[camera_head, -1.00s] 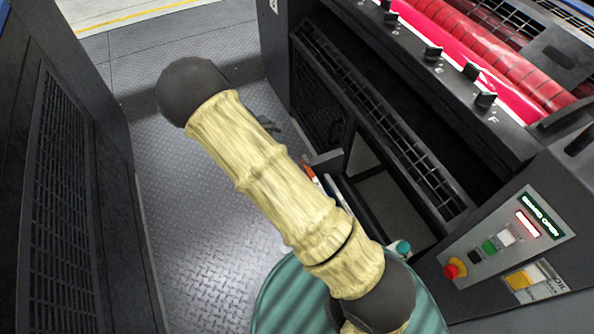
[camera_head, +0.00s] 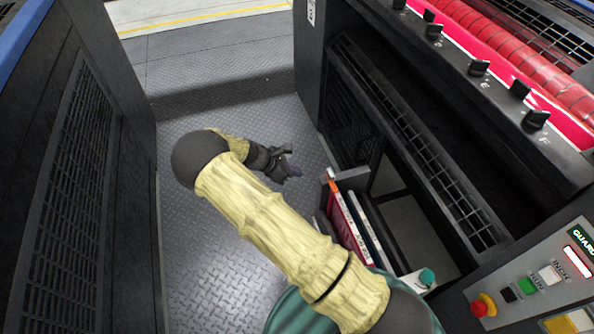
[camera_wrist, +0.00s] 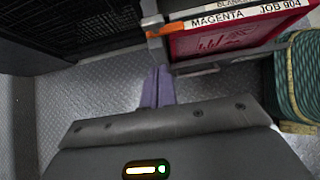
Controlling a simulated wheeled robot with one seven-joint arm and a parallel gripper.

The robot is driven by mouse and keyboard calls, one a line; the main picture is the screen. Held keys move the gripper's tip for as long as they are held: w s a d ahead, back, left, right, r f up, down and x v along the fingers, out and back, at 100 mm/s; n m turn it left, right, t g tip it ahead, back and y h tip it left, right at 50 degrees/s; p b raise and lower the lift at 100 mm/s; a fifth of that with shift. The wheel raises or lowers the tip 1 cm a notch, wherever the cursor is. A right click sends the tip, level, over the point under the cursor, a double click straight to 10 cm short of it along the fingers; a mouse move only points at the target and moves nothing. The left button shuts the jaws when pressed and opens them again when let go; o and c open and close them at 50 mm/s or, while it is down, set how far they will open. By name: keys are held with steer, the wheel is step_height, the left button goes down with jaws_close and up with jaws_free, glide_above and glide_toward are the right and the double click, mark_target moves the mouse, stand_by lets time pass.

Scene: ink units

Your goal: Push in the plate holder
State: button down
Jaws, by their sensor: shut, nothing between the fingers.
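The plate holder (camera_head: 353,174) appears as a grey rack low at the machine's open side, with upright plates sticking out into the aisle. A red plate (camera_head: 344,216) stands in it; in the wrist view this plate (camera_wrist: 225,38) has a white strip reading MAGENTA JOB 904 and an orange piece at its near corner. My gripper (camera_head: 293,171) is in the aisle, left of and a little beyond the holder, apart from it. In the wrist view my gripper's purple fingers (camera_wrist: 158,86) are together and empty, below the orange corner. My arm hides part of the plates.
The press (camera_head: 420,150) with red rollers and a button panel (camera_head: 540,280) stands on the right. A dark cabinet (camera_head: 80,180) walls the left side.

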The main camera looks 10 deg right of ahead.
steer(key=d+f, duration=0.1)
steer(key=d, duration=0.2)
steer(key=w+d+f+b, duration=0.1)
steer(key=d+f, duration=0.1)
steer(key=d, duration=0.1)
steer(key=d+f+b, duration=0.1)
steer(key=d+f, duration=0.1)
steer(key=d, duration=0.1)
steer(key=shift+w+f, duration=0.15)
steer(key=shift+w, duration=0.25)
steer(key=shift+d, duration=0.1)
